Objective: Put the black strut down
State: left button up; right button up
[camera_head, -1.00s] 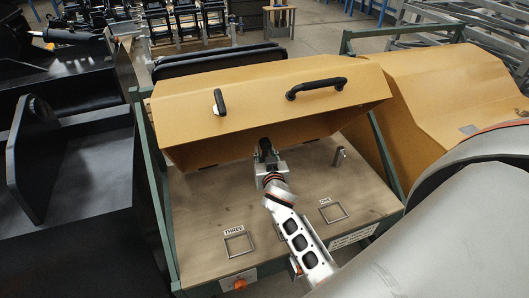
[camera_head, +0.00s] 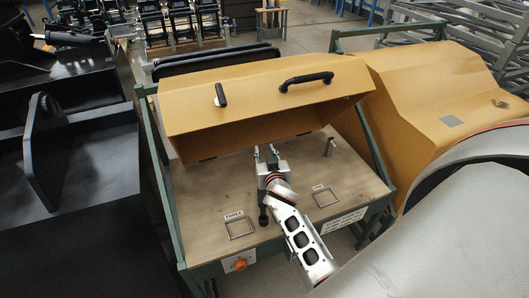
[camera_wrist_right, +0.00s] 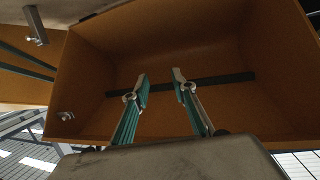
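My right gripper (camera_head: 266,152) is open over the bench, below the front edge of the raised yellow hood. Its two fingers also show in the right wrist view (camera_wrist_right: 162,82), apart, with nothing between them. A black rod-like piece (camera_head: 263,211), which looks like the black strut, is at the bench top just left of my right wrist. My arm is close to its upper end; I cannot tell whether it stands or lies, or whether it touches me. My left gripper is not in view.
The yellow hood (camera_head: 240,97) has a black handle (camera_head: 306,81). The wooden bench top (camera_head: 205,205) carries a small metal post (camera_head: 329,146) and two rectangular frames, one left (camera_head: 239,228) and one right (camera_head: 325,197). Large black metal parts (camera_head: 75,180) stand at left.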

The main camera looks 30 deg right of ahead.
jog(key=s+a+f+n+y, duration=0.1)
jog(key=s+a+f, duration=0.1)
jog(key=s+f, duration=0.1)
jog(key=s+a+f+n+g+y, duration=0.1)
jog(key=s+a+f+n, duration=0.1)
jog(key=s+a+f, duration=0.1)
jog(key=s+a+f+n+y, duration=0.1)
jog(key=s+a+f+y, duration=0.1)
jog(key=s+f, duration=0.2)
jog(key=shift+s+a+f+n, duration=0.15)
jog(key=shift+s+a+n, duration=0.05)
jog(key=shift+s, duration=0.5)
jog(key=shift+s+a+f+n, duration=0.1)
jog(key=shift+s+a+n, duration=0.1)
jog(key=shift+s, duration=0.5)
jog(key=s+a+f+n+g+y, duration=0.1)
jog(key=s+a+f+n+y, duration=0.1)
jog(key=s, duration=0.6)
jog(key=s+a+f+n+g+y, duration=0.1)
jog(key=s+a+f+y, duration=0.1)
jog(key=s+a+f, duration=0.2)
jog(key=s+a, duration=0.3)
jog(key=shift+s+a+n+g, duration=0.25)
jog(key=shift+s+n+g, duration=0.15)
